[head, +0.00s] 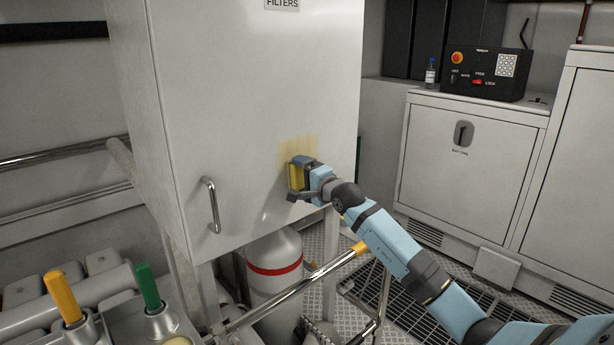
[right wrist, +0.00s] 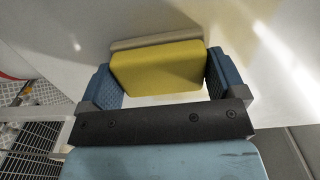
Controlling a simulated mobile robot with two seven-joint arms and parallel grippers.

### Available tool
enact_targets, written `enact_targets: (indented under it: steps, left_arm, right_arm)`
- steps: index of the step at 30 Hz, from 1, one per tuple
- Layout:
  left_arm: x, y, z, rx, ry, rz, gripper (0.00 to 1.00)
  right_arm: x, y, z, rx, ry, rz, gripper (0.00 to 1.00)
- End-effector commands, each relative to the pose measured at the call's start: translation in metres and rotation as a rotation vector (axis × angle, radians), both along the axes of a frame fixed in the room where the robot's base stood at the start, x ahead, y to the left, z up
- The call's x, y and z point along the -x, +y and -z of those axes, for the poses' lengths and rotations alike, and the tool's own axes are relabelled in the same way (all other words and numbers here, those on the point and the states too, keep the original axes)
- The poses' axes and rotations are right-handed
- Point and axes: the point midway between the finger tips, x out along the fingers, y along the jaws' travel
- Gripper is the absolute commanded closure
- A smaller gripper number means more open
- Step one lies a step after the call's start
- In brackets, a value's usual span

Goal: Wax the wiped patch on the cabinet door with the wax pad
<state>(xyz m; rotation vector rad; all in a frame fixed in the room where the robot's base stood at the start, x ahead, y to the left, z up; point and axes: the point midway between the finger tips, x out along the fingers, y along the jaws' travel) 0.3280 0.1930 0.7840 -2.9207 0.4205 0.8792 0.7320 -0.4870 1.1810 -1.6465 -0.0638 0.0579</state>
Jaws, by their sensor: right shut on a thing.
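The cabinet (head: 265,105) has a pale grey door under a "FILTERS" label, with a bar handle (head: 211,204) at its lower left. A faint yellowish patch (head: 298,148) shows on the lower right of the door. My right gripper (head: 299,176) is at that patch, shut on a yellow pad (right wrist: 158,68). In the right wrist view the pad sits between the blue fingers, with a pale grey strip along its far edge, close against the door surface. I cannot tell whether it touches. The gripper hides part of the patch. My left gripper is not in view.
A white tank with a red band (head: 274,262) and a metal rail (head: 290,285) stand below the door. Yellow (head: 63,296) and green (head: 147,287) handles rise at lower left. A black control box (head: 488,74) and small bottle (head: 431,72) stand on the right cabinet.

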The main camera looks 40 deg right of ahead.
Motion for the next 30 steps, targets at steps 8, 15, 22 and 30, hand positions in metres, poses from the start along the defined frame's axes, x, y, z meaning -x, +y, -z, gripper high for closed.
enact_targets:
  steps: [8,15,22,30]
  left_arm:
    - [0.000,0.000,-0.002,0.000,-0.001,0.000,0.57]
    - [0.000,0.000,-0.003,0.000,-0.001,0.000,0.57]
    - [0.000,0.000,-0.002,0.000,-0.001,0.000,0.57]
    - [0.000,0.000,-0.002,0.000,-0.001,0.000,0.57]
  right_arm:
    - [0.002,0.017,0.000,-0.001,0.000,-0.001,0.30]
    - [0.004,0.032,0.001,-0.002,-0.001,-0.002,0.30]
    - [0.006,0.050,0.001,-0.001,0.000,-0.001,0.30]
    - [0.006,0.055,0.000,-0.001,0.000,0.000,0.30]
